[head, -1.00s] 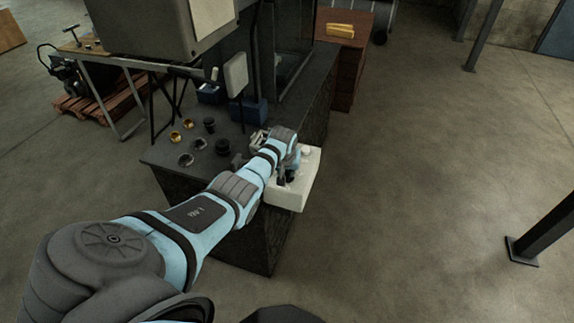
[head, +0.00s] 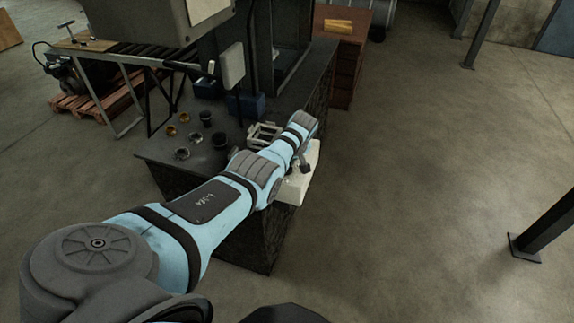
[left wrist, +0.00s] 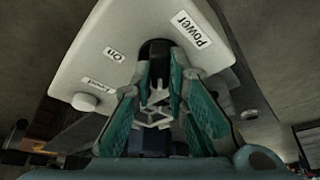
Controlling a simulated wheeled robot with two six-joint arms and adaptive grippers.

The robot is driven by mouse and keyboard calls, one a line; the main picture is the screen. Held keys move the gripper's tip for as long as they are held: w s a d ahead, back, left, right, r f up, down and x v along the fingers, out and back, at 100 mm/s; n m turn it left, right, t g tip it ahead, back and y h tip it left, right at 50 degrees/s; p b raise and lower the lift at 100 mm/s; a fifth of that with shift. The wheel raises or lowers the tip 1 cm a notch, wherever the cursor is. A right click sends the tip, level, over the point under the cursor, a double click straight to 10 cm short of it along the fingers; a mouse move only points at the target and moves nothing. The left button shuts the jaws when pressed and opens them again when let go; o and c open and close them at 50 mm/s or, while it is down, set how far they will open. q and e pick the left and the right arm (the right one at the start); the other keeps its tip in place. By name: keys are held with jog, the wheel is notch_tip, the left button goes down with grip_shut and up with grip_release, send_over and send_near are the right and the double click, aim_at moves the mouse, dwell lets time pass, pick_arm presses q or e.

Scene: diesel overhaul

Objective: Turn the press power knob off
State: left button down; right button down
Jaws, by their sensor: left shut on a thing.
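The press control box is a white box (head: 298,188) on the front right edge of the dark bench, partly hidden behind my left arm. In the left wrist view its white face (left wrist: 110,35) carries a "Power" label (left wrist: 187,27) and an "ON" label (left wrist: 115,54). The black power knob (left wrist: 156,47) sits between these labels. My left gripper (left wrist: 157,75) has its green fingers closed around the knob, whose lower part they hide. In the head view my left gripper (head: 305,167) is at the box, mostly hidden by the wrist. My right gripper is not in view.
A small white round button (left wrist: 84,101) is on the box beside the left finger. The bench top (head: 165,150) holds several dark and brass rings and cups, a pale metal frame (head: 264,134) and blue bins (head: 245,105).

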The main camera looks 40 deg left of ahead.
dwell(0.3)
pick_arm(q)
jog(key=c, duration=1.6)
grip_release()
jog(key=shift+f, duration=0.1)
jog(key=shift+w+a, duration=0.1)
jog(key=shift+r, duration=0.35)
jog(key=v, duration=1.1)
jog(key=shift+r, duration=0.15)
